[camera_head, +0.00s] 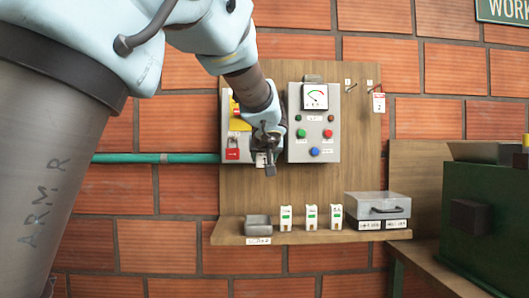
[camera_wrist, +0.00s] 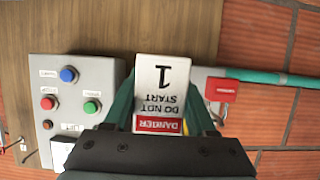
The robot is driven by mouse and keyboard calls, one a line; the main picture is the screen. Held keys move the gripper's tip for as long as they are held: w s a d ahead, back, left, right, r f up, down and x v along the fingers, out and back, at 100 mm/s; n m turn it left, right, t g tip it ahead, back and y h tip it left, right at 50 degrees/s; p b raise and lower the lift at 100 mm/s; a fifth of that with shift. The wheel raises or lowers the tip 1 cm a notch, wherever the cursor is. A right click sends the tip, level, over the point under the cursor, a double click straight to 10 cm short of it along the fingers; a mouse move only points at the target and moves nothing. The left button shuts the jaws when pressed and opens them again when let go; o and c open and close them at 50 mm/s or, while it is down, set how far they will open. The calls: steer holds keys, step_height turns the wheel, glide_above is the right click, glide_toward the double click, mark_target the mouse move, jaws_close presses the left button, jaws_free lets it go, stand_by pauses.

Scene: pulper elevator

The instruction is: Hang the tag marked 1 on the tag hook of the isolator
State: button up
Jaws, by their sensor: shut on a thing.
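My gripper (camera_head: 269,166) is in front of the board, between the isolator and the control box. It is shut on the tag marked 1 (camera_wrist: 160,86), a white card with a red DANGER band that appears upside down in the wrist view. The tag is small and partly covered by my gripper in the head view. The isolator (camera_head: 239,124), with a yellow part and a red padlock (camera_head: 232,154), is just left of my gripper; the padlock also shows in the wrist view (camera_wrist: 221,90). My arm covers part of the isolator. I cannot make out its tag hook clearly.
A grey control box (camera_head: 314,148) with a gauge and buttons stands close right of my gripper. Tag 2 (camera_head: 379,103) hangs at the board's upper right, beside an empty peg (camera_head: 350,87). The shelf (camera_head: 330,236) below holds a small tray, white blocks and a clear-lidded box.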

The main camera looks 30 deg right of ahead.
steer(key=r+p+x, duration=0.1)
steer(key=p+x, duration=0.2)
steer(key=x, duration=0.4)
steer(key=shift+w+p, duration=0.25)
steer(key=shift+p, duration=0.15)
stand_by(0.3)
steer(key=shift+d, duration=0.1)
stand_by(0.6)
steer(key=o, duration=1.4)
